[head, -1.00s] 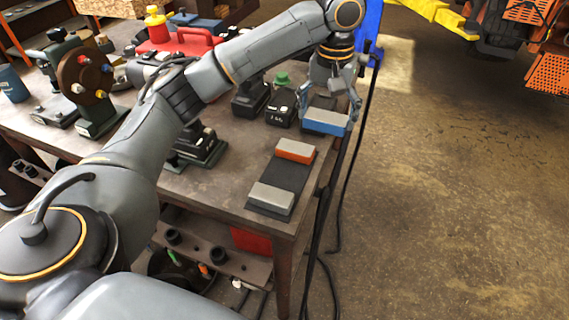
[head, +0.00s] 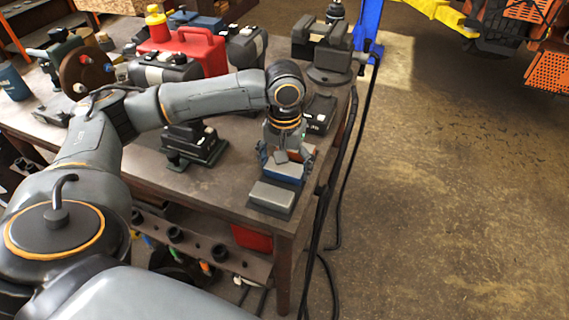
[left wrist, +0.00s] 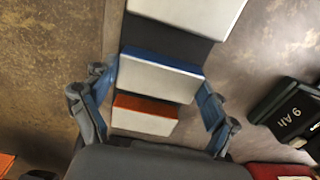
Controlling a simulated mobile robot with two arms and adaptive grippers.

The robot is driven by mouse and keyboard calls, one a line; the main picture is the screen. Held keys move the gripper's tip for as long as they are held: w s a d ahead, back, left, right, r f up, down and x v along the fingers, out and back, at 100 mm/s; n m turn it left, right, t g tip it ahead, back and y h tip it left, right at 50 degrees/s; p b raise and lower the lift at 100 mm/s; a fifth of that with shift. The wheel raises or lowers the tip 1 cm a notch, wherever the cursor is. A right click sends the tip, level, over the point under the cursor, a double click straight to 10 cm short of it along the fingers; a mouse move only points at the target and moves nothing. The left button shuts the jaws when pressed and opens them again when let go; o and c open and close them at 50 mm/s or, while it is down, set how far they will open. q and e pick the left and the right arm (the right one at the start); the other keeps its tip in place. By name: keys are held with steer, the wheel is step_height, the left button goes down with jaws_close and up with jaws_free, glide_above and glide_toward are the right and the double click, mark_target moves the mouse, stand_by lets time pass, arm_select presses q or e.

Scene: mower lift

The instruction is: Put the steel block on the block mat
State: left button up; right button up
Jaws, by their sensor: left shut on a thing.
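My left gripper (head: 285,158) is shut on a grey-topped block with blue sides (head: 284,173), over the middle of the dark block mat (left wrist: 195,46). The left wrist view shows the blue-sided block (left wrist: 158,77) between the fingers. A plain grey block (head: 271,194) lies on the mat's near end. An orange-sided block (left wrist: 145,114) is on the mat's other side, mostly hidden in the head view. The held block is between these two. I cannot tell whether it touches the mat. Which block is called steel is not clear from looks. My right gripper is out of view.
The mat lies near the bench's (head: 225,195) front right corner. A dark battery marked 9 Ah (left wrist: 292,112) stands close to the mat. A charger-like device (head: 195,147), a red case (head: 185,52) and a vise-like tool (head: 328,62) are farther back. Cables hang along the right edge.

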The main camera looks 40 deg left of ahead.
mark_target(285, 168)
arm_select(q)
steer(key=o, duration=1.4)
steer(key=shift+f, duration=0.1)
steer(key=shift+c, duration=0.2)
step_height(285, 168, up, 12)
